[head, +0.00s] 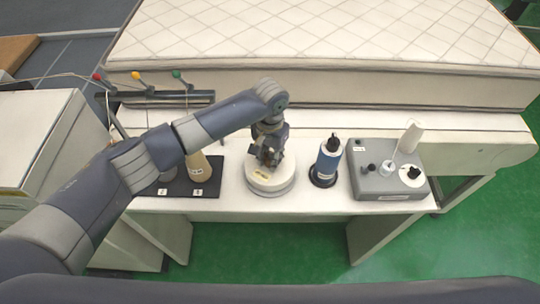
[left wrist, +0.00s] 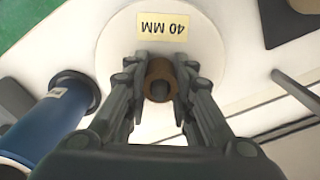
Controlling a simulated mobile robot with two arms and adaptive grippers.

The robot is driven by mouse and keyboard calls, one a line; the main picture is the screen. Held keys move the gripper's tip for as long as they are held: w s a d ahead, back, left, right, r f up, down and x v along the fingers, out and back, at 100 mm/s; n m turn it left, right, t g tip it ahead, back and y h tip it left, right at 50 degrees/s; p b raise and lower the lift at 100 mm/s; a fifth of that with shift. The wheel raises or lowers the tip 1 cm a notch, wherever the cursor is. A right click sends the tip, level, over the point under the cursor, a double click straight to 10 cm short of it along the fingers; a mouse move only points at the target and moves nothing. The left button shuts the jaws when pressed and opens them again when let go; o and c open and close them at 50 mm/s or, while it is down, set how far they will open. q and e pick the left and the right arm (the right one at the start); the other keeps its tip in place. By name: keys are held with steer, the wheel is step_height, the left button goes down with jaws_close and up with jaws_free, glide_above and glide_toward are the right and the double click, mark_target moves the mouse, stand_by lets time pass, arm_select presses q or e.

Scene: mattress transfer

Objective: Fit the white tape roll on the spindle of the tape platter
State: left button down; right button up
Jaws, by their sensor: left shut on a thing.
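The white tape roll (head: 284,178) is a wide flat disc with a yellow label. In the left wrist view the roll (left wrist: 205,45) shows the label "40 MM" and a brown core (left wrist: 159,71) with a dark hole. My left gripper (head: 268,160) points down over the middle of the disc. In the left wrist view its fingers (left wrist: 159,85) stand on both sides of the brown core, shut on it. A wider, greyish round rim, seemingly the tape platter (head: 272,192), shows below the roll. The spindle is hidden, and whether the roll sits fully down cannot be told. My right gripper is not in view.
A blue spool (head: 327,163) on a black base stands right of the roll. A grey machine (head: 380,182) with a white cone is further right. A black tray (head: 205,188) with a cone is at left. A quilted mattress (head: 330,35) lies behind.

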arm_select(q)
steer(key=shift+f, duration=0.45)
steer(key=c, duration=1.3)
jaws_free()
step_height(320, 180, up, 12)
steer(key=shift+r, duration=0.1)
